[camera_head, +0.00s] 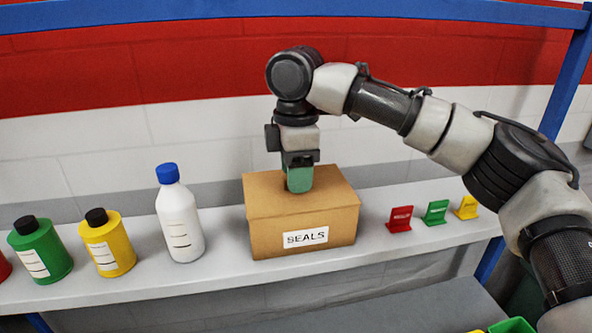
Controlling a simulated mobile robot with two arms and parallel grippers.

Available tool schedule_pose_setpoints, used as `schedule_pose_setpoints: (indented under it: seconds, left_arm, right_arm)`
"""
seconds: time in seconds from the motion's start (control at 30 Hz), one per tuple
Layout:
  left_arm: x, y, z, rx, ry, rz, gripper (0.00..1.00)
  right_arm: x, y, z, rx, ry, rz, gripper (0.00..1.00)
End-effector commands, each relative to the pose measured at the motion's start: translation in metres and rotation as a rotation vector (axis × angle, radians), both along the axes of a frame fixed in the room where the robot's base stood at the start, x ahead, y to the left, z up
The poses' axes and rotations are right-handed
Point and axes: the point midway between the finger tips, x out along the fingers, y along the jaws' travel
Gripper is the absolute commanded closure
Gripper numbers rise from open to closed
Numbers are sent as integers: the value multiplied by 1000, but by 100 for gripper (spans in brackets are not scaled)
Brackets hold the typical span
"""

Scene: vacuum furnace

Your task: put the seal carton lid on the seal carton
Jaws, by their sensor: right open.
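The seal carton (275,245) is a brown box with a white "SEALS" label on its front. It stands upright on the grey shelf. A flat brown top, which looks like the seal carton lid (265,192), covers it. It appears to sit level, with no clear gap at the front edge. My right gripper (299,186) points straight down over the middle of this top, its green fingertips at or just above the surface. It is open; whether the fingers touch the lid I cannot tell. The fingers hide part of the top. My left gripper is not in view.
Left of the carton stand a white bottle with a blue cap (180,220), a yellow bottle (108,245) and a green bottle (40,250). Right of it are small red (400,219), green (436,213) and yellow (467,208) signs. A blue rail (300,11) crosses above.

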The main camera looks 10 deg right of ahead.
Motion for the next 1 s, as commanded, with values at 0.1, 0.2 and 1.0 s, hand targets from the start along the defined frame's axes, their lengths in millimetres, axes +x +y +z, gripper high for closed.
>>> schedule_pose_setpoints:
  seconds: [0.1,0.2,1.0]
  left_arm:
    - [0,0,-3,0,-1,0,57]
    - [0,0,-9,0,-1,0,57]
    - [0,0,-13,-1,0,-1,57]
  right_arm:
    - [0,0,5,0,-1,0,52]
    - [0,1,18,1,-4,0,52]
    - [0,0,108,0,0,0,52]
